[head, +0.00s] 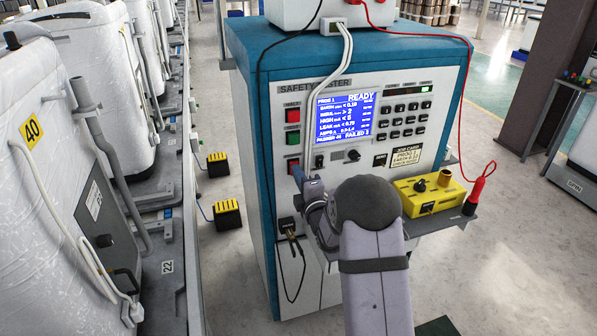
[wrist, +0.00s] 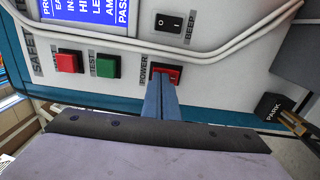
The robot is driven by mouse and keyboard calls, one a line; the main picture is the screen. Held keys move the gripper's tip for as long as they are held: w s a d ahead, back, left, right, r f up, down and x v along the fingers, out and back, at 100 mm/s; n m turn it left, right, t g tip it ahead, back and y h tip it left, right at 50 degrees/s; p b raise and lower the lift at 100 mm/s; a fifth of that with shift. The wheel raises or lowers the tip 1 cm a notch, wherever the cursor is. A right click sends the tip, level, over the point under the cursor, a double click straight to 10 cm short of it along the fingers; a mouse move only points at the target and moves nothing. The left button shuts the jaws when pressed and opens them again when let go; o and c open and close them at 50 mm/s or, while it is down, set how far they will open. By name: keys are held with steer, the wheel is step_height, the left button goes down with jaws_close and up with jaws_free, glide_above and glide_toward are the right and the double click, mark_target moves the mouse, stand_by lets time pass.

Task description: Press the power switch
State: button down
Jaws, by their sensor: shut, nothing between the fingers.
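The power switch (wrist: 173,73) is a small red rocker in a dark frame, beside the word POWER on the tester's white front panel. In the head view it shows as a red patch (head: 293,163) at the lower left of the panel. My gripper (wrist: 160,80) is shut and empty, its slim blue fingers pointing at the panel. In the wrist view the fingertips overlap the switch's lower edge; I cannot tell if they touch it. In the head view my gripper (head: 300,175) is just beside the switch, partly hidden by my own wrist.
Beside the switch are a green TEST button (wrist: 107,66), a red button (wrist: 67,62) and a black BEEP rocker (wrist: 168,23). White cables (head: 345,55) run down across the panel. A yellow box (head: 428,190) and a red probe (head: 476,190) are on a shelf at right.

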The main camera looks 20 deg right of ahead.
steer(key=shift+w+r+g+p, duration=0.2)
steer(key=shift+r+g+p, duration=0.15)
steer(key=shift+r, duration=0.55)
steer(key=shift+f, duration=0.25)
steer(key=s+b, duration=0.3)
steer(key=s, duration=1.1)
steer(key=shift+s+r, duration=0.15)
steer(key=shift+r, duration=0.15)
